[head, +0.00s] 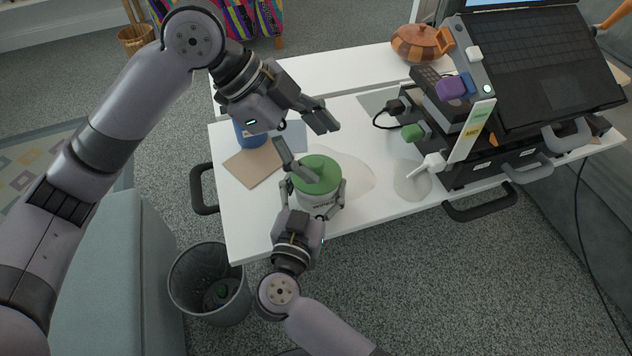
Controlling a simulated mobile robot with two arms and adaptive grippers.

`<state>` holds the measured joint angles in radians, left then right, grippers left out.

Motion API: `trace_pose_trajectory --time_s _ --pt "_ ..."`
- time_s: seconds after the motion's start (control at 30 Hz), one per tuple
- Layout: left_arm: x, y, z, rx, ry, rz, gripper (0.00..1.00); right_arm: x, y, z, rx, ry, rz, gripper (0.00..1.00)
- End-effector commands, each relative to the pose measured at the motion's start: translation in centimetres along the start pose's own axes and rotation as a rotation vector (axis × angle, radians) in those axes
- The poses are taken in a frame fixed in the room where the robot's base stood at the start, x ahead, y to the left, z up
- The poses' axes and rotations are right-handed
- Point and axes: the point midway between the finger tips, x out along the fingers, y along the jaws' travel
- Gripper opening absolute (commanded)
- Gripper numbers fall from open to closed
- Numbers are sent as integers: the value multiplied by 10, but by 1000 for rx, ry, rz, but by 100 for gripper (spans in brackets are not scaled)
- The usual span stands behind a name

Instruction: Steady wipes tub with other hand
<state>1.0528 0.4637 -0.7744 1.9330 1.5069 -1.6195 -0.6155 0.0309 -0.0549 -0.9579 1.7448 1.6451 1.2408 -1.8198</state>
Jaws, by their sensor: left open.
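The wipes tub (317,175) has a round green lid and a pale body, and stands upright near the front edge of the white table (250,220). My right gripper (314,190) comes in from below in the head view. Its two fingers press in on either side of the tub's body, below the lid. My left gripper (311,145) is open and empty, just above and behind the lid. One of its fingers overlaps the lid's far left edge in the picture; I cannot tell whether it touches. Part of the tub's front is hidden by my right gripper.
A blue container (250,137) and a tan card (253,164) lie left of the tub. A laptop (540,75) on black equipment (470,165) fills the right. A wooden lidded bowl (418,43) stands at the back. A bin (208,284) is on the floor.

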Motion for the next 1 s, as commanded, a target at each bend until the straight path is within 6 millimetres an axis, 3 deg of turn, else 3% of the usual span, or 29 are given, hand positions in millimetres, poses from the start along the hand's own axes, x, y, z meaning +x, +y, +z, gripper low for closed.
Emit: trace_pose_trajectory --time_s 0.17,0.27,0.4,0.7,1.0 --pt "13 -8 -13 244 -189 127 83 0 0 4 -2 -7 1 30" --pt "15 -14 -11 351 -301 192 90 0 0 4 -3 -7 1 30" --pt "11 -22 -4 456 -433 264 90 0 1 4 -3 -8 1 30" --pt "4 -30 7 527 -551 329 90 -1 1 5 -3 -9 1 30" --pt "31 -25 27 526 -551 330 90 -1 1 5 -3 -10 1 30"
